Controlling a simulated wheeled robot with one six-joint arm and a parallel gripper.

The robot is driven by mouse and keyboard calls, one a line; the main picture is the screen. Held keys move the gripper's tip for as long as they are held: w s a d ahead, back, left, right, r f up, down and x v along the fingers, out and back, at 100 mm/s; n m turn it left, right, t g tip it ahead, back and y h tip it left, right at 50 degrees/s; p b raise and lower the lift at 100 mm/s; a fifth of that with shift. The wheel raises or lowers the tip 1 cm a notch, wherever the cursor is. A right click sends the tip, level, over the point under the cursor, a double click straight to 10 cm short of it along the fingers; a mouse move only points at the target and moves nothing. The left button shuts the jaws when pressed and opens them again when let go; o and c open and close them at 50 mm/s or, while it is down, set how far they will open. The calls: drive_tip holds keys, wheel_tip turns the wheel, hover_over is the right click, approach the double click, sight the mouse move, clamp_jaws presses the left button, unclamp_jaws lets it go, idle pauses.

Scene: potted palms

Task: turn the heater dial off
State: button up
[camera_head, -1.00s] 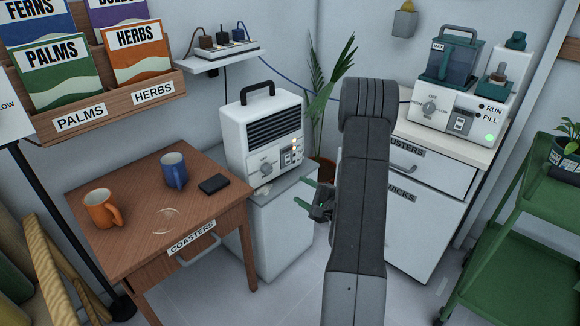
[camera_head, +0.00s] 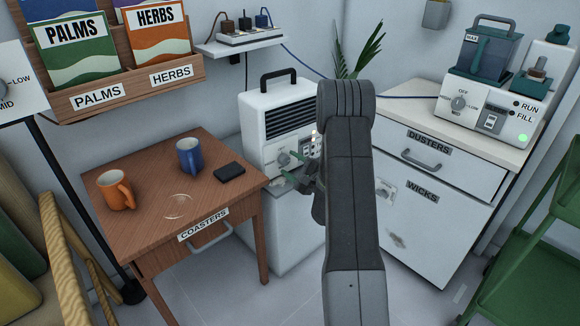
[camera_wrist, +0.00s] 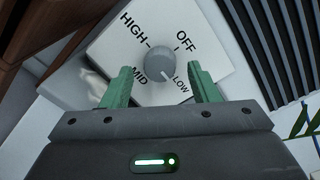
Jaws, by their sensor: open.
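The heater (camera_head: 272,108) is a white box with black slats and a black handle, standing on a low white cabinet. Its round grey dial (camera_head: 283,158) is on its front panel. In the wrist view the dial (camera_wrist: 160,58) sits among the labels HIGH, OFF, LOW and MID, and its pale mark appears to point at LOW. My gripper (camera_head: 293,170) is open in front of the panel. In the wrist view its green fingers (camera_wrist: 160,72) stand apart, one on each side of the dial's lower part, with gaps. My arm hides the heater's right side.
A wooden table (camera_head: 150,205) left of the heater holds an orange mug (camera_head: 114,190), a blue mug (camera_head: 188,157) and a dark flat object (camera_head: 229,171). A white cabinet (camera_head: 430,200) at right carries a machine (camera_head: 490,105) with another dial. A green cart (camera_head: 535,235) stands far right.

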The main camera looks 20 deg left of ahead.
drive_tip(key=shift+w+a, duration=0.25)
drive_tip(key=shift+a, duration=0.3)
drive_tip(key=c, duration=1)
